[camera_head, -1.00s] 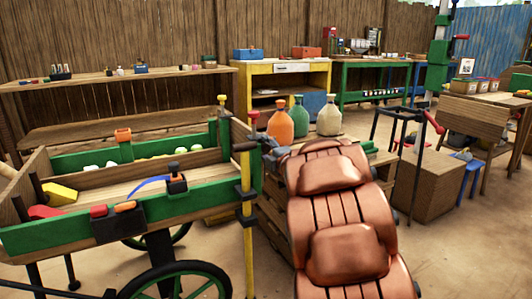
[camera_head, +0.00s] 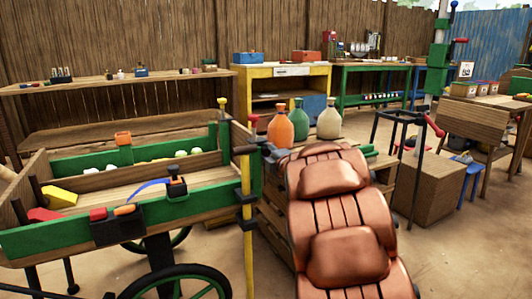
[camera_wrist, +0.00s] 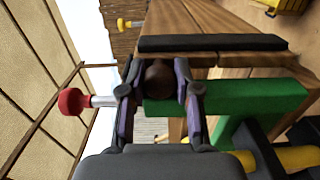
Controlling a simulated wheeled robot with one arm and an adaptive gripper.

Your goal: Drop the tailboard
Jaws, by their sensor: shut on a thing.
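The cart (camera_head: 75,237) stands at the left, with green and wooden boards. Its end board (camera_head: 228,150), which looks like the tailboard, stands upright at the cart's right end. In the wrist view my gripper (camera_wrist: 160,88) is shut on a dark brown round grip (camera_wrist: 159,80). A green bar (camera_wrist: 235,108) and wooden boards (camera_wrist: 225,58) lie just beyond it.
A red knob on a metal pin (camera_wrist: 72,101) sticks out left of my fingers. Bottles (camera_head: 299,119) stand on a crate behind my arm. A cardboard box (camera_head: 428,185) and a dark stand (camera_head: 399,150) are to the right. Bare floor lies around the cart.

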